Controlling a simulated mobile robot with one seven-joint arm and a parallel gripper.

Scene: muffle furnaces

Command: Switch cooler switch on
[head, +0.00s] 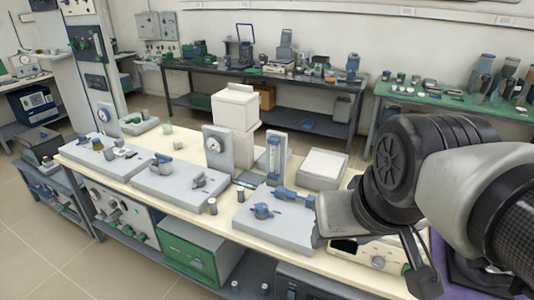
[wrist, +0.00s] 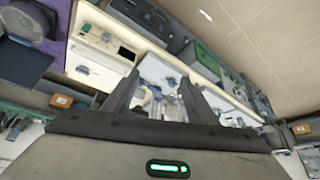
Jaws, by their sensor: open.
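I cannot tell which control is the cooler switch; no label is readable. A white-fronted instrument with a dark display and knobs (head: 377,262) sits on the bench's right part, partly hidden by my arm. It seems to be the box at upper left in the wrist view (wrist: 97,62). Another panel with round dials and small green parts (head: 118,212) is under the bench at left. My gripper (wrist: 157,98) is open and empty, its two dark fingers apart above the bench.
The cream bench (head: 285,178) carries grey plates with blue valve fittings (head: 262,211), an upright dial gauge (head: 213,146), a white block tower (head: 236,108) and a white box (head: 322,167). A green box (head: 188,250) stands below. Tiled floor is free at front left.

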